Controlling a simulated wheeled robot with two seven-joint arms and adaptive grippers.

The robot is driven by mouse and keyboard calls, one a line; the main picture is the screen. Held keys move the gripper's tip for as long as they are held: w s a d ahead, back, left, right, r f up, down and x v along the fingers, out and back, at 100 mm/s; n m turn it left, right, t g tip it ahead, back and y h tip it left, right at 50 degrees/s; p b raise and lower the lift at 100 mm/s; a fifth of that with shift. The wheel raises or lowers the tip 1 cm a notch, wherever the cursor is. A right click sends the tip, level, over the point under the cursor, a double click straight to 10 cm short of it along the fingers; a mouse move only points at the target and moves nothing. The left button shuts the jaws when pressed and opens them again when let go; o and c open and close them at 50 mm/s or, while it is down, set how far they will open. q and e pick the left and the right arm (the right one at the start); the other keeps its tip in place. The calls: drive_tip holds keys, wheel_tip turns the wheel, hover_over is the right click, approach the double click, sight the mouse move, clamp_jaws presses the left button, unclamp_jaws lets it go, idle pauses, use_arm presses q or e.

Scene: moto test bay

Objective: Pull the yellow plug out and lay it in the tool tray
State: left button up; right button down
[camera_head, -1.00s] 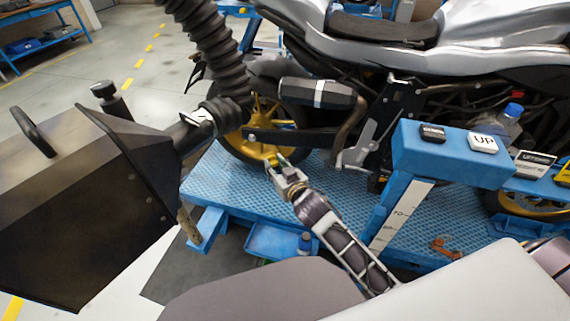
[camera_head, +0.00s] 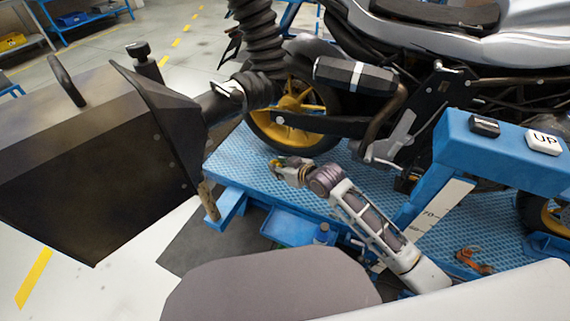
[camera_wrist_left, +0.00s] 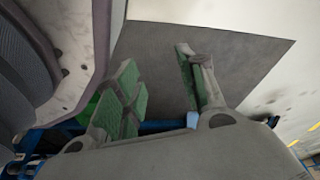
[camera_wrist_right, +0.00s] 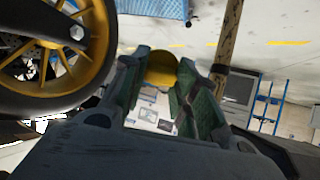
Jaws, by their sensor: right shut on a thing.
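My right gripper (camera_head: 280,167) is shut on the yellow plug (camera_head: 276,162), above the blue lift platform, left of and below the motorcycle's yellow rear wheel in the head view. In the right wrist view the plug (camera_wrist_right: 161,69) sits between the green-padded fingers (camera_wrist_right: 160,82); its near part is hidden. A blue tray (camera_head: 288,228), apparently the tool tray, hangs at the platform's near side, below the right gripper in the picture. My left gripper shows only in its wrist view (camera_wrist_left: 158,78); it is open and empty, with grey mat beyond.
The motorcycle with its yellow rear wheel (camera_head: 297,112) stands on the blue platform (camera_head: 240,160). A black box (camera_head: 100,150) with a ribbed hose (camera_head: 258,45) fills the left. A blue control post (camera_head: 490,145) stands right. A small blue-capped item (camera_head: 322,234) is at the tray.

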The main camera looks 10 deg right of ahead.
wheel_tip(320, 180, down, 16)
drive_tip(key=s+a+n+g+h+b, duration=0.1)
drive_tip(key=s+a+n+g+b, duration=0.15)
drive_tip(key=n+g+b, duration=0.65)
use_arm(q)
drive_tip(key=w+d+r+h+b, duration=0.1)
drive_tip(key=w+d+r+b, duration=0.1)
drive_tip(key=r, duration=0.7)
drive_tip(key=w+d+r+t+h+b, duration=0.1)
drive_tip(key=w+d+r, duration=0.3)
drive_tip(key=r, duration=0.6)
drive_tip(key=shift+d+r+t+b, duration=0.25)
drive_tip(key=shift+d+b, duration=0.5)
drive_tip(key=shift+d, duration=0.5)
use_arm(e)
drive_tip(key=s+d+f+n+h, duration=0.2)
drive_tip(key=d+f+n+h, duration=0.3)
drive_tip(key=d+f+n, duration=0.5)
drive_tip(key=shift+s+d+f+n+g, duration=0.25)
drive_tip(key=shift+f+n, duration=0.45)
drive_tip(key=shift+n, duration=1.1)
use_arm(q)
drive_tip(key=shift+w, duration=0.1)
drive_tip(key=shift+f, duration=0.2)
use_arm(e)
drive_tip(key=shift+f, duration=0.1)
